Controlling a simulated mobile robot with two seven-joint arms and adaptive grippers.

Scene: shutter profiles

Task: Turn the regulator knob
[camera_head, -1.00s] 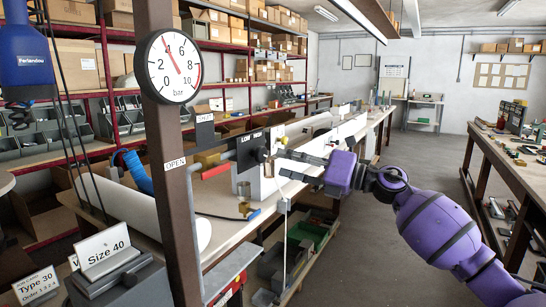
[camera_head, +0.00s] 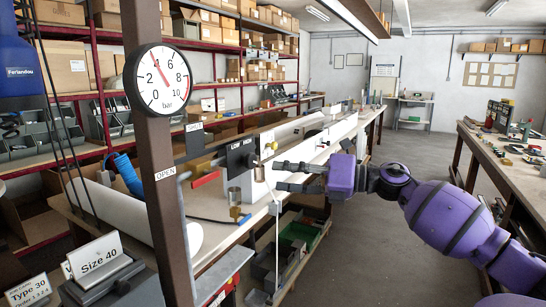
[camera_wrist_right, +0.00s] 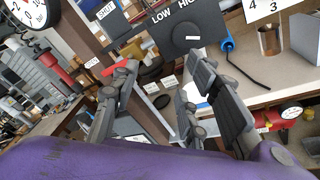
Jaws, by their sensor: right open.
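The regulator is a dark panel (camera_head: 240,156) marked LOW and HIGH, fixed over the workbench. In the right wrist view its dark round knob (camera_wrist_right: 186,36) with a white mark lies at the top, beyond the fingers. My right gripper (camera_head: 280,176) is open and empty, just right of the panel with a gap between. It also shows in the right wrist view (camera_wrist_right: 160,85), fingers spread. The pressure gauge (camera_head: 160,93) stands on a brown post at left; its needle points up and left, near the 4. My left gripper is not in view.
A red handle (camera_head: 206,179) sticks out left of the panel. A brown post (camera_head: 170,225) with an OPEN label stands in front at left. A Size 40 sign (camera_head: 96,256) is at the front left. The aisle floor at right is clear.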

